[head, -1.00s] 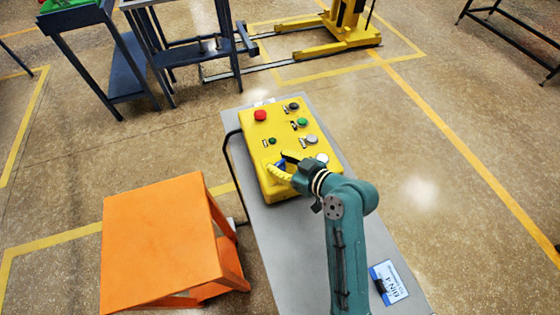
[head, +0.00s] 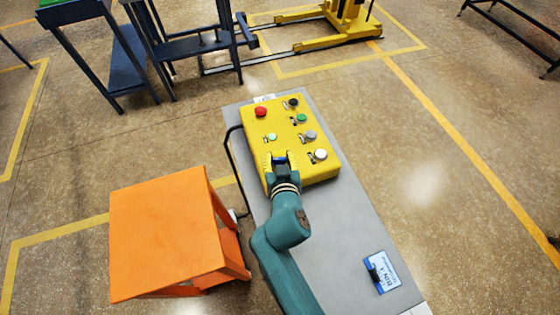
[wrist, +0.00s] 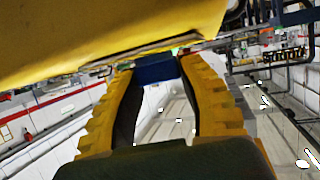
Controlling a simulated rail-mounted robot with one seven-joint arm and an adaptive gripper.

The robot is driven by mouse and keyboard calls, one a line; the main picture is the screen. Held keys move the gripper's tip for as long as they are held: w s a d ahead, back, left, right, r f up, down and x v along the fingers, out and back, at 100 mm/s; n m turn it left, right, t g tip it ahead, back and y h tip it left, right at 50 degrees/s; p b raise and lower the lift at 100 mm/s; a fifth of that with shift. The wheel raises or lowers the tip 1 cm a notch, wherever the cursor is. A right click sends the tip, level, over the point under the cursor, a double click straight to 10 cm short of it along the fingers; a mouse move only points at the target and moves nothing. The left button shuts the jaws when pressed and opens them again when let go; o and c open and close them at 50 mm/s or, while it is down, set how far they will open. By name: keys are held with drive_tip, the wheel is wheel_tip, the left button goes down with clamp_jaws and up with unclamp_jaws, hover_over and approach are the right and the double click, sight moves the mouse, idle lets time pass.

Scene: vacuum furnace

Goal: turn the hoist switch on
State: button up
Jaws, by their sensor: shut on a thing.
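A yellow control box (head: 311,173) lies on the grey table. My gripper (head: 279,160) is at the near-left end of the box, with its yellow fingers on either side of a small blue switch handle. In the wrist view the ridged fingers (wrist: 158,64) are closed on the blue handle (wrist: 156,70), below the edge of the yellow box. The handle's base and any marking by it are hidden. A small pale-green, bright lamp (head: 272,137) sits on the box just beyond the fingers.
The box also carries a red button (head: 260,111), a black knob (head: 292,103), a green button (head: 301,118), a grey button (head: 310,135) and a white button (head: 320,154). An orange stool (head: 160,235) stands left. A blue-edged card (head: 381,271) lies on the bare near table (head: 345,225).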

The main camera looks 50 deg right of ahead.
drive_tip(key=shift+f+m+g+h+b, duration=0.2)
drive_tip(key=shift+m+g+h+b, duration=0.3)
drive_tip(key=shift+m+g+b, duration=0.45)
drive_tip(key=shift+f+m+g+h+b, duration=0.2)
drive_tip(key=shift+m+g+h+b, duration=0.35)
drive_tip(key=shift+b, duration=0.65)
drive_tip(key=o, duration=1.2)
drive_tip(key=shift+r, duration=0.25)
drive_tip(key=v, duration=1.2)
drive_tip(key=shift+w, duration=0.15)
